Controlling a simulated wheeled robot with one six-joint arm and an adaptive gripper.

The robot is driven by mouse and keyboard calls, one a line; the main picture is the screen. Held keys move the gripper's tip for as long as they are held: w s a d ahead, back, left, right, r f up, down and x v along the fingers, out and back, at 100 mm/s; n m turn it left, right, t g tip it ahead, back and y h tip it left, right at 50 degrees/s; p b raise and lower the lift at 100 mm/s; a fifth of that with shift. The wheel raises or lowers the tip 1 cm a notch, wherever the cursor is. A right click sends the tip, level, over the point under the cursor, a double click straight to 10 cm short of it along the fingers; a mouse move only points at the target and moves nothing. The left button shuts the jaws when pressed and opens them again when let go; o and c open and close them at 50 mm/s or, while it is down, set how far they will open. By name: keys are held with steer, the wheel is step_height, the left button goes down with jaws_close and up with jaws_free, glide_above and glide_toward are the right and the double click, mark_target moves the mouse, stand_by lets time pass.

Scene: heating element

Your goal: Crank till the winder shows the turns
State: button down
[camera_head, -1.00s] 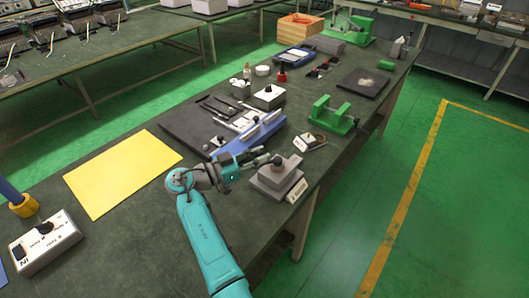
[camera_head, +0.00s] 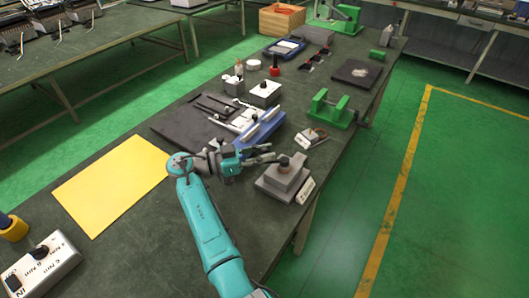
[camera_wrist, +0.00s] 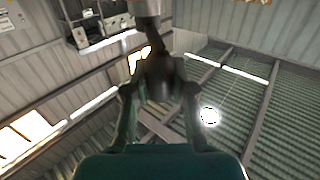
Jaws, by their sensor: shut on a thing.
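The grey stepped block (camera_head: 283,182) stands near the table's right edge, with a dark round knob (camera_head: 284,161) on top and a pale label plate (camera_head: 305,190) at its right side. I take it for the winder; no turn count is readable. My gripper (camera_head: 272,157) reaches in from the left at knob height. In the wrist view, my gripper's fingers (camera_wrist: 160,85) close around a small dark piece, apparently the knob. Its contact with the block is partly hidden.
A blue fixture (camera_head: 259,134) lies just behind my gripper. A green bracket with a rod (camera_head: 340,110) and a small white-labelled part (camera_head: 311,138) stand behind the block. A yellow sheet (camera_head: 110,185) lies left.

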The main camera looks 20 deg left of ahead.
steer(key=shift+f, duration=0.1)
steer(key=c, duration=0.9)
jaws_free()
steer(key=shift+w, duration=0.1)
steer(key=shift+c, duration=0.2)
steer(key=v, duration=1.2)
